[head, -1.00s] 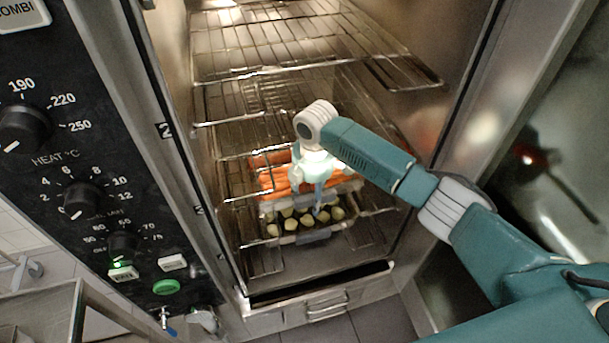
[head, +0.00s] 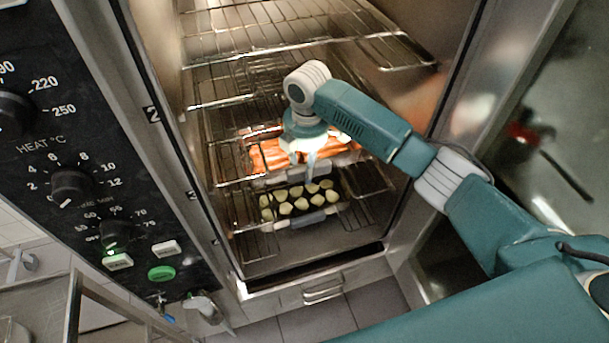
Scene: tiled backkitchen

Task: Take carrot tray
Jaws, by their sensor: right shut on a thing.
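The carrot tray (head: 284,175), filled with orange carrots (head: 268,156), is inside the open oven in the head view. My right gripper (head: 309,163) reaches in from the right and is shut on the front edge of the carrot tray. The gripper and wrist hide part of the carrots and the grip itself. A tray of pale round potatoes (head: 300,202) sits on a lower level, below and in front of the carrot tray. My left gripper is not in view.
Wire racks (head: 265,45) are above the trays, close over my right wrist. The oven control panel (head: 60,165) stands at the left. The open oven door (head: 530,130) is at the right. A metal table frame (head: 75,310) is at the lower left.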

